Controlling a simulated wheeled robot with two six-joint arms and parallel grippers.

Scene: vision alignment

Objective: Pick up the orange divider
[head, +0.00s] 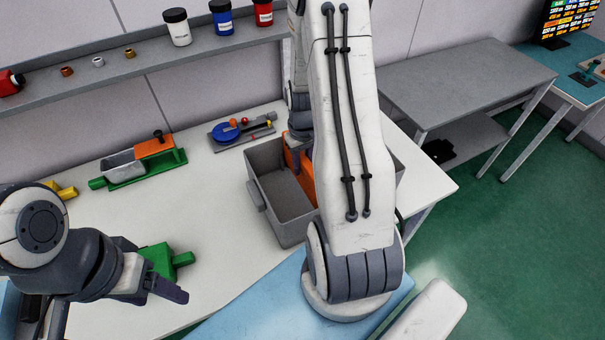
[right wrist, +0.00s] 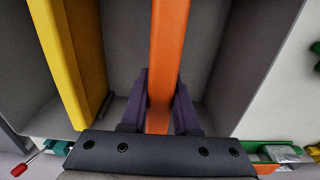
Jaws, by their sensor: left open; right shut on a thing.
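The orange divider (head: 299,172) is upright in the grey bin (head: 264,187) on the white table. The right wrist view shows the divider (right wrist: 167,45) running between the two fingers of my right gripper (right wrist: 160,98), which is shut on it. In the head view my right arm hides much of the bin and most of the divider. A yellow divider (right wrist: 66,60) is in the bin, left of the orange one in the wrist view. My left gripper (head: 165,286) is open at the lower left, beside a green block (head: 158,260).
A shelf (head: 140,75) with jars runs along the wall. A grey table (head: 460,80) stands at right.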

